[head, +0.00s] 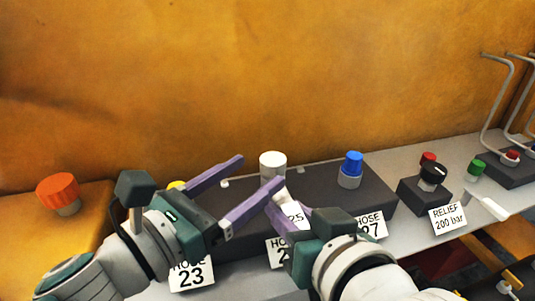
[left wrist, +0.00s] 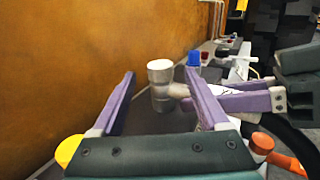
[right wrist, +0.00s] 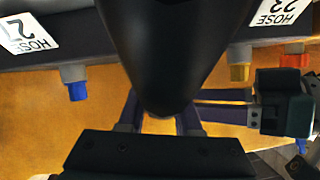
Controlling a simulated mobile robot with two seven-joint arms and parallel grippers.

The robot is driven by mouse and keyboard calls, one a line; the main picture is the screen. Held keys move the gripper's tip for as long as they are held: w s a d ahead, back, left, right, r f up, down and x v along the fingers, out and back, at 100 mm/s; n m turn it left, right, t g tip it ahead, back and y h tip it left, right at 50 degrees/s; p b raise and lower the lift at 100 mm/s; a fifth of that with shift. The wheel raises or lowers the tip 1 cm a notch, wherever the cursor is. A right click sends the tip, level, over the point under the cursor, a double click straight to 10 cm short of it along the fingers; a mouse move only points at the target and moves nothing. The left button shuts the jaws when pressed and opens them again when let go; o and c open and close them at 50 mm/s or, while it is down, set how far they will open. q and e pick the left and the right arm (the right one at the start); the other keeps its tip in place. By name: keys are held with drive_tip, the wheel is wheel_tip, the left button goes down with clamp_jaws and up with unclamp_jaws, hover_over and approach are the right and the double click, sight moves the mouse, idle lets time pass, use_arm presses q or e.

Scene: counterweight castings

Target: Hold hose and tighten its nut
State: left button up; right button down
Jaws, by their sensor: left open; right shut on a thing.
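A grey fitting with a white top (head: 272,160) stands on the dark block, and it shows in the left wrist view (left wrist: 160,68) with a side outlet facing right. My left gripper (head: 261,172) is open, its purple fingers pointing at the fitting from the left, with the fitting seen between the fingertips in the left wrist view. My right gripper (head: 275,205) is shut on the hose, just in front of the fitting. The thick black hose (right wrist: 160,45) fills the middle of the right wrist view and hides the nut there. A white tag marked 25 (head: 296,214) is at the right fingers.
A blue-capped fitting (head: 350,165) stands to the right, behind the HOSE 27 label (head: 371,224). A yellow cap (head: 176,186) is partly behind my left gripper, by the HOSE 23 label (head: 191,276). An orange knob (head: 58,190) is far left. The relief block (head: 424,196) is farther right. An orange wall rises behind.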

sight(264, 167)
use_arm(q)
drive_tip(key=shift+x, duration=2)
clamp_jaws()
